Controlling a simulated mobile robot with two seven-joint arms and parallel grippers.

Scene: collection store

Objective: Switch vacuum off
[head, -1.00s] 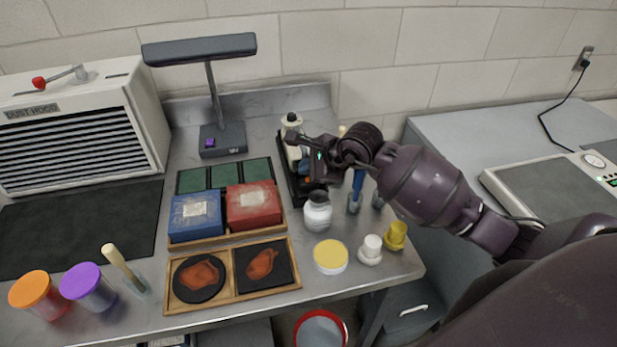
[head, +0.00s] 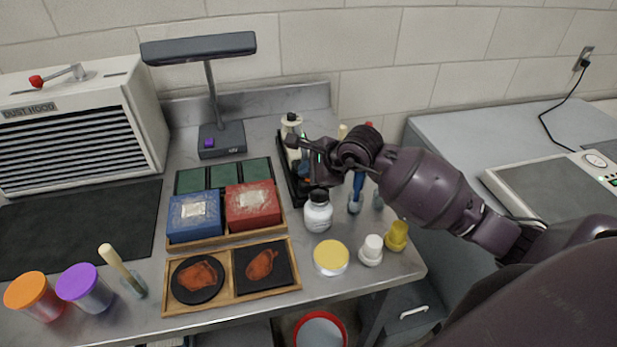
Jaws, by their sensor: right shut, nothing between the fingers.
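No thing in view is labelled vacuum. A flat grey-topped unit (head: 562,188) with a round dial (head: 595,161) and small green lights lies on the grey cabinet at the right. A plug and black cable run from the wall outlet behind it. The dust hood (head: 70,135) at the left has a lever with a red knob (head: 36,81) on top. My right gripper (head: 312,149) is shut and empty, above the black tray of bottles at the back of the bench, far from both units. My left gripper is not in view.
A white jar (head: 318,212), a yellow-lidded tub (head: 331,257) and brushes stand below my right arm. A black lamp (head: 222,140), a blue box (head: 194,218) and a red box (head: 252,207) stand mid-bench. The grey cabinet top (head: 450,135) has free room.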

